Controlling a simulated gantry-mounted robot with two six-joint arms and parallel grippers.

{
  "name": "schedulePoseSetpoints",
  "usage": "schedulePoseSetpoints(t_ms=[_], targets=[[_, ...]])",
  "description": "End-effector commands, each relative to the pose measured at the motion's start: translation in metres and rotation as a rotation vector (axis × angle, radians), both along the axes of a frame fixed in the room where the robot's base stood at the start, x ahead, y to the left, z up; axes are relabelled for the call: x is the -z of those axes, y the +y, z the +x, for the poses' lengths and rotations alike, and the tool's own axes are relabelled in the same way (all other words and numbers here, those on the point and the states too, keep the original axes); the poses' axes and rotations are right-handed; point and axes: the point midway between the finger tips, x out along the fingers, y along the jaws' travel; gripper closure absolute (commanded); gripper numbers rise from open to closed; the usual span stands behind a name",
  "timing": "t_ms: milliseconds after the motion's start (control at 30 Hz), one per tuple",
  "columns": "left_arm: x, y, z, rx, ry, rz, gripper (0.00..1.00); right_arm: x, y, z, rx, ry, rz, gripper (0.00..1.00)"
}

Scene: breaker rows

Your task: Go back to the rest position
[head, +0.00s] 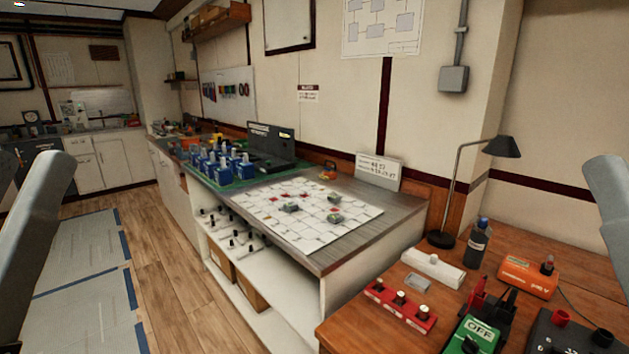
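A grey link of my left arm (38,215) stands at the left edge in the head view, tilted, over the floor. A grey link of my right arm (609,195) shows at the right edge, above the wooden desk. Neither arm touches the workbench or the desk in the picture. Both grippers are out of the frame, so I cannot see their fingers or anything in them.
The workbench (345,258) bears blue breakers (243,168) on a green mat and a white grid sheet (290,234) with small parts. The desk (350,335) at the front right holds a lamp (452,185), bottle (478,245), red block (400,306) and green OFF box (478,335).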

Motion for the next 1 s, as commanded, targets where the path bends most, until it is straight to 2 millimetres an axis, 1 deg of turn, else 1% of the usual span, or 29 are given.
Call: schedulePoseSetpoints(t_ms=[33, 67, 100, 167, 200, 267, 300, 367, 400, 500, 600, 700, 1000], targets=[[-0.043, 0.0, 0.0, 0.001, 0.0, 0.0, 0.55, -0.043, 0.0, 0.0, 0.0, 0.001, 0.0, 0.5], [-0.056, 0.0, 0.0, 0.002, 0.0, -0.001, 0.55, -0.056, 0.0, 0.0, 0.0, 0.001, 0.0, 0.5], [-0.076, 0.0, 0.0, 0.002, 0.0, -0.001, 0.55, -0.076, 0.0, 0.0, 0.0, 0.001, 0.0, 0.5], [-0.106, 0.0, 0.0, 0.003, 0.0, -0.001, 0.55, -0.106, 0.0, 0.0, 0.0, 0.001, 0.0, 0.5], [-0.127, 0.0, 0.0, 0.003, 0.0, -0.001, 0.55, -0.127, 0.0, 0.0, 0.0, 0.001, 0.0, 0.5], [-0.157, -0.001, 0.0, 0.004, 0.0, -0.001, 0.55, -0.157, 0.0, 0.0, 0.0, 0.001, 0.0, 0.5], [-0.178, -0.001, 0.0, 0.004, 0.001, -0.001, 0.55, -0.178, 0.0, 0.0, 0.0, 0.001, 0.0, 0.5], [-0.207, -0.001, 0.0, 0.004, 0.001, -0.001, 0.55, -0.208, 0.0, 0.0, 0.0, 0.001, 0.0, 0.5], [-0.227, -0.001, 0.0, 0.004, 0.001, -0.001, 0.55, -0.227, 0.0, 0.0, 0.0, 0.001, 0.0, 0.5], [-0.268, -0.001, 0.0, 0.005, 0.001, -0.002, 0.55, -0.268, 0.0, 0.0, 0.0, 0.001, 0.0, 0.5], [-0.294, -0.001, 0.001, 0.005, 0.001, -0.002, 0.55, -0.294, 0.0, 0.0, 0.0, 0.001, 0.0, 0.5], [-0.304, -0.001, 0.001, 0.005, 0.001, -0.002, 0.55, -0.304, 0.0, 0.0, 0.0, 0.002, 0.0, 0.5], [-0.301, -0.001, 0.0, 0.005, 0.001, -0.002, 0.55, -0.301, 0.0, 0.0, 0.0, 0.003, 0.0, 0.5]])
